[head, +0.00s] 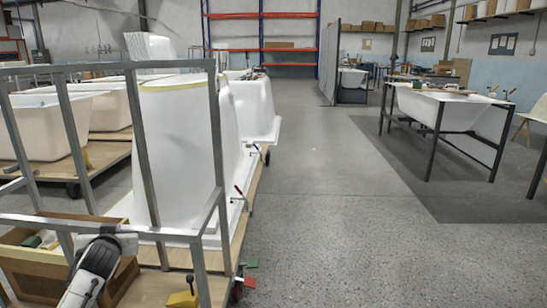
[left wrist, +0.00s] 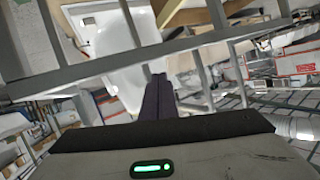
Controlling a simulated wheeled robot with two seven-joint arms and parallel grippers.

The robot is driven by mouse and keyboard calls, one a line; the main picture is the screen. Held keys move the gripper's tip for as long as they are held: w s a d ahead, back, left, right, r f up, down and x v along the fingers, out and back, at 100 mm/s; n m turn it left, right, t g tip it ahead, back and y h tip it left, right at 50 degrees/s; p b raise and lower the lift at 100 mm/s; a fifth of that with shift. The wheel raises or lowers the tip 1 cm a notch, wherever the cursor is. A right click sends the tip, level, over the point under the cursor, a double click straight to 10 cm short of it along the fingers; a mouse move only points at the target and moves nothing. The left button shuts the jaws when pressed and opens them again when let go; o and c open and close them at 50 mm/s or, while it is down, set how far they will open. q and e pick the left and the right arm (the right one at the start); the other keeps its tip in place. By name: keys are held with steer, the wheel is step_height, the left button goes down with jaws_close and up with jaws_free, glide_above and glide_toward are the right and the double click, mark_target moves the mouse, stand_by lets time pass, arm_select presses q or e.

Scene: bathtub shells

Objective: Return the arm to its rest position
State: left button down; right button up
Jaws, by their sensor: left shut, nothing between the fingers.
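Part of my left arm, white and black, shows at the bottom left of the head view, in front of a metal frame (head: 215,130) and over a cardboard box (head: 30,255). I cannot make out its fingers there. In the left wrist view the dark fingers of my left gripper (left wrist: 158,92) are together, with nothing visible between them. Grey metal bars (left wrist: 140,65) cross the view behind the fingertips; whether they touch cannot be told. My right gripper is in neither view.
White tub shells (head: 172,150) stand on a wooden cart (head: 245,200) beyond the frame. A yellow-based item (head: 183,299) lies on its near edge. Another tub (head: 450,108) rests on a black stand at right. The grey floor (head: 330,220) between is clear.

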arm_select(q)
steer(key=w+d+r+m+t+h, duration=0.3)
steer(key=d+m+h, duration=0.2)
steer(key=d, duration=0.2)
steer(key=s+d+f+m+g+h, duration=0.1)
steer(key=s+d+f, duration=0.6)
steer(key=s+f, duration=0.15)
steer(key=s+d+f+g+h, duration=0.1)
steer(key=s+d+f+h, duration=0.1)
steer(key=s+d+f, duration=0.65)
steer(key=s+d+f+n+g+h, duration=0.1)
steer(key=s+d+f+g, duration=0.2)
steer(key=s, duration=1)
steer(key=s+d+f+g+h, duration=0.1)
steer(key=s+d+f, duration=0.4)
steer(key=s, duration=0.8)
step_height(320, 180, up, 11)
steer(key=p, duration=1.6)
steer(key=shift+a+f+m+g+y+p, duration=0.2)
steer(key=shift+a+m+g+y+p, duration=0.1)
steer(key=shift+m+g, duration=0.1)
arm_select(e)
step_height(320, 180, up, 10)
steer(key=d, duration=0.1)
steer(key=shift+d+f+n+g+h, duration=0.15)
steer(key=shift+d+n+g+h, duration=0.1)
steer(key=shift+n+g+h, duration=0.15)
